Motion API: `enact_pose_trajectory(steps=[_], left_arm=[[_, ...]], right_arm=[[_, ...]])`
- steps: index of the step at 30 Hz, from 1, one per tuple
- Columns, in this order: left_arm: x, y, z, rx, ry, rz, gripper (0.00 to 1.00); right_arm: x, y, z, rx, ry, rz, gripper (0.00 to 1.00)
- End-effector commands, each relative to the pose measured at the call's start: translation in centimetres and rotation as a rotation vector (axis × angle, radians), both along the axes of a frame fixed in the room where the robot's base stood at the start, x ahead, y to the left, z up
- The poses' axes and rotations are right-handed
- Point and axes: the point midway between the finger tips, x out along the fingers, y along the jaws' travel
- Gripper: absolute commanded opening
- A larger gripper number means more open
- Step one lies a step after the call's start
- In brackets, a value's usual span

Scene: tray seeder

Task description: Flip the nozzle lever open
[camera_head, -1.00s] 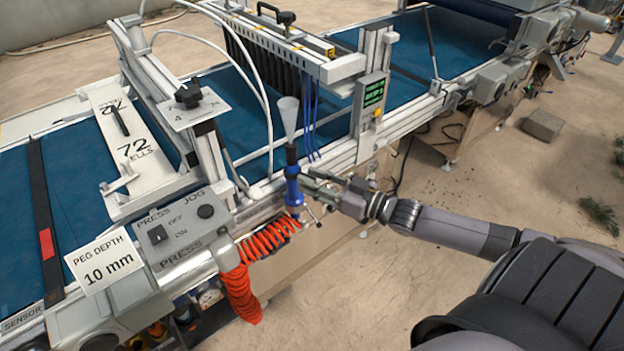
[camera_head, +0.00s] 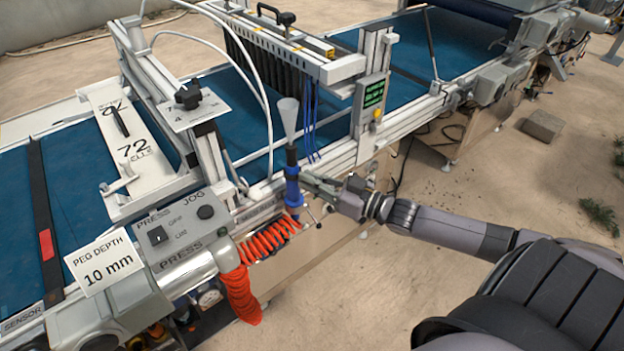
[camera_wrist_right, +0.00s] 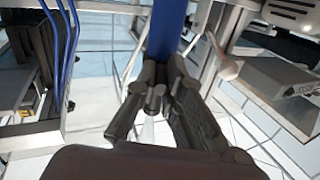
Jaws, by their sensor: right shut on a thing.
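An upright nozzle with a blue body (camera_head: 292,190) and a pale cone at its top (camera_head: 288,113) stands at the near side of the machine. My right gripper (camera_head: 304,182) reaches it from the right and is shut on the blue body. In the right wrist view the fingertips (camera_wrist_right: 166,78) close at the blue body (camera_wrist_right: 168,28). A small pale rounded part (camera_wrist_right: 228,68) shows right of the fingers there; I cannot tell whether it is the lever's end. My left gripper is out of view.
An orange coiled hose (camera_head: 238,290) hangs below the nozzle. The press control box (camera_head: 180,234) is to its left and a small green-screen panel (camera_head: 371,98) to its upper right. The floor right of the machine is mostly open, with a grey block (camera_head: 543,125).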

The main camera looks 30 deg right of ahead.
Motion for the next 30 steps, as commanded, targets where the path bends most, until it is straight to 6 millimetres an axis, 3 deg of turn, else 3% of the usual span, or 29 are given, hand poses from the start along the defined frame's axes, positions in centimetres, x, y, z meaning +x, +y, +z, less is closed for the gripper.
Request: enact_pose_trajectory(steps=[8, 18, 29, 30], left_arm=[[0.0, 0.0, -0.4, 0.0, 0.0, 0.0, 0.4], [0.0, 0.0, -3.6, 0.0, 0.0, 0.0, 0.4], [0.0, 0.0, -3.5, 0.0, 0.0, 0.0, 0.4], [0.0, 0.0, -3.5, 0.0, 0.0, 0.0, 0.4]], right_arm=[[0.1, 0.0, -0.2, -0.003, -0.001, 0.012, 0.0], [0.6, -0.8, -0.3, -0.005, -0.003, 0.162, 0.0], [0.5, -0.8, -0.1, -0.001, 0.002, 0.182, 0.0], [0.5, -0.8, -0.1, -0.001, 0.002, 0.182, 0.1]])
